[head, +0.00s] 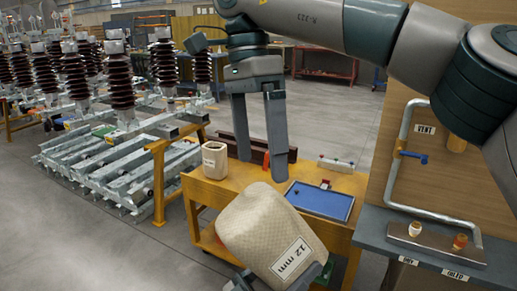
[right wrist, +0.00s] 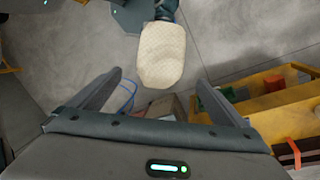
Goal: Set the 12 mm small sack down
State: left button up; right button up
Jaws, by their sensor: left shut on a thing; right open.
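The small sack (head: 262,222) is beige, woven and labelled "12 mm". It is tilted in the air at the bottom centre of the head view, in front of the yellow table. My left gripper (head: 316,276) is shut on its lower end, mostly hidden by the sack. The sack (right wrist: 162,55) also shows in the right wrist view, beyond my right fingertips and apart from them. My right gripper (head: 261,168) is open and empty, pointing down above and behind the sack in the head view. Its spread fingers (right wrist: 160,78) also show in the right wrist view.
The yellow table (head: 245,190) bears a beige labelled container (head: 215,160) at left and a blue tray (head: 330,207) at right with a small red item. A grey shelf (head: 375,222) with a pipe panel stands right. Metal frames with insulators (head: 120,165) stand left. Floor between is clear.

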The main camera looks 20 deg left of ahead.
aim_at(265, 215)
jog(key=x, duration=1.1)
jog(key=shift+f, duration=0.4)
jog(key=c, duration=1.2)
pick_arm(q)
jog(key=o, duration=1.5)
jog(key=shift+f, duration=0.1)
jog(key=v, duration=1.2)
